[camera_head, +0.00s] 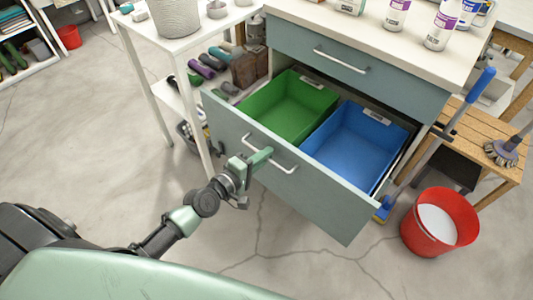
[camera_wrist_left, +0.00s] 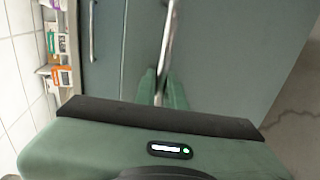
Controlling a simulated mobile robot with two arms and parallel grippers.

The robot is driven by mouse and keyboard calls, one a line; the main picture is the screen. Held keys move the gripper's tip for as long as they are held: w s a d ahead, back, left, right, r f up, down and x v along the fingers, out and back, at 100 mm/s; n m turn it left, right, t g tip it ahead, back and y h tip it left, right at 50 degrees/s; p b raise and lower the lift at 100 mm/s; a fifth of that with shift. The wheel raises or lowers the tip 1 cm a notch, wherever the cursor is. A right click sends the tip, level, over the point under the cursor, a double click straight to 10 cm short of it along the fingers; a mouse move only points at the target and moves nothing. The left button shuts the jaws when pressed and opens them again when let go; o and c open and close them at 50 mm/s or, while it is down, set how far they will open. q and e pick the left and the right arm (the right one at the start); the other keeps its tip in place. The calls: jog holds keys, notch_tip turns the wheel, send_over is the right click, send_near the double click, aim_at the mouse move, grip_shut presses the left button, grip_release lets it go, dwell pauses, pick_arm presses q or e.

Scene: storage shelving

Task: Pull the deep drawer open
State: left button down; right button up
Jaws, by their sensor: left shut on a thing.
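The deep drawer (camera_head: 320,200) is the lower, grey-green drawer of the cabinet, and it stands pulled out. Inside are a green bin (camera_head: 290,107) and a blue bin (camera_head: 358,145). Its white bar handle (camera_head: 283,165) runs across the front panel. My left gripper (camera_head: 258,160) is shut on the left part of this handle. In the left wrist view the green fingers (camera_wrist_left: 160,90) close around the handle bar (camera_wrist_left: 168,40), with the drawer front behind. My right gripper is not in view.
A shut upper drawer (camera_head: 345,70) with its own handle lies above. A red bucket (camera_head: 438,222) and a blue-handled brush (camera_head: 440,140) stand right of the drawer. A white shelf table (camera_head: 150,75) stands at left. Cracked floor before the drawer is clear.

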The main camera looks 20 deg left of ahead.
pick_arm(q)
jog(key=shift+s, duration=0.15)
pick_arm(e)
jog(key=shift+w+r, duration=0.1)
pick_arm(q)
jog(key=c, duration=1.8)
grip_release()
jog(key=v, duration=0.7)
jog(key=shift+s+a, duration=0.15)
jog(key=shift+s, duration=0.15)
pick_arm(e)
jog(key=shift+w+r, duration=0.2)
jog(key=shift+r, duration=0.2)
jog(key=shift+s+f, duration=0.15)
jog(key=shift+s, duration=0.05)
